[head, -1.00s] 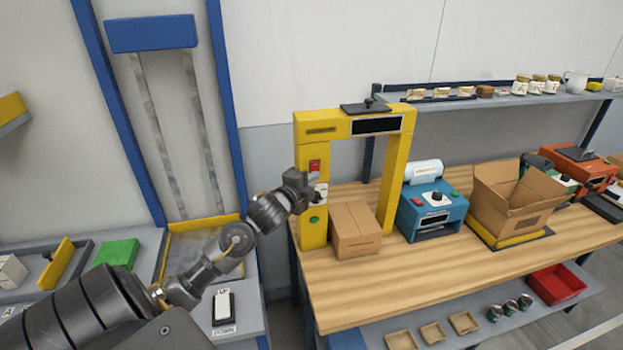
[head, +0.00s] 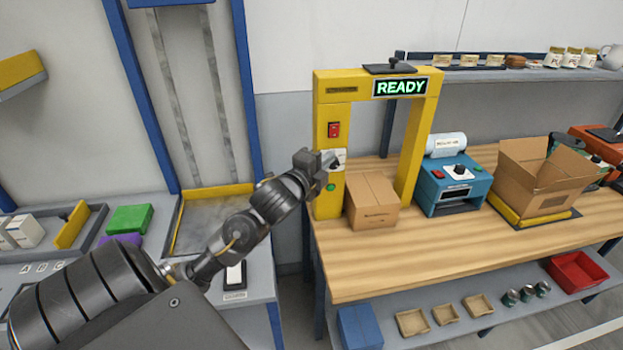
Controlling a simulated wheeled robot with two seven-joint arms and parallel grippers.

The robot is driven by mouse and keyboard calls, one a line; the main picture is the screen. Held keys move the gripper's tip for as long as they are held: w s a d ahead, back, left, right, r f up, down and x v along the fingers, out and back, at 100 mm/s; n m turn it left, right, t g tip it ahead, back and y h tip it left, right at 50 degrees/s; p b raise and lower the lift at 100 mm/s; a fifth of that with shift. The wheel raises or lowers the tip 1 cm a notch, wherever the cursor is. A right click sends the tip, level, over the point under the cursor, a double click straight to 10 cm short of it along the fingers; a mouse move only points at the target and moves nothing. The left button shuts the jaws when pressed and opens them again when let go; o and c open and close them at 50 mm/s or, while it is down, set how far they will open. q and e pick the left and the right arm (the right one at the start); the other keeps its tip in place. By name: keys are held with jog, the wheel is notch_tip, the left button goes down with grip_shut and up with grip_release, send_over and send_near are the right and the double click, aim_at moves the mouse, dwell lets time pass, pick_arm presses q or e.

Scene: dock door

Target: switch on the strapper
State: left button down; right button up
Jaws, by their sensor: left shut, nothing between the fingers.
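The strapper (head: 323,97) is a yellow arch on the wooden bench. Its display (head: 400,87) is lit and reads READY in green. On its left post are a red rocker switch (head: 334,130), a dark knob on a pale plate (head: 340,157) and a green button (head: 331,187). My left gripper (head: 312,161) is shut and empty, close to the left post beside the knob and below the red switch. I cannot tell whether it touches the post. My right gripper is not in view.
A closed carton (head: 372,203) stands inside the arch. A blue label machine (head: 453,187) and an open carton (head: 540,172) stand to the right on the bench (head: 420,255). A shelf (head: 500,82) with jars runs behind. A grey side table (head: 250,287) is at left.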

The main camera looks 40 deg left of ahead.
pick_arm(q)
jog(key=s, duration=0.2)
jog(key=s+b, duration=0.1)
jog(key=s, duration=0.2)
jog(key=shift+s+d+f, duration=0.15)
jog(key=shift+s+f, duration=0.15)
jog(key=shift+s, duration=0.05)
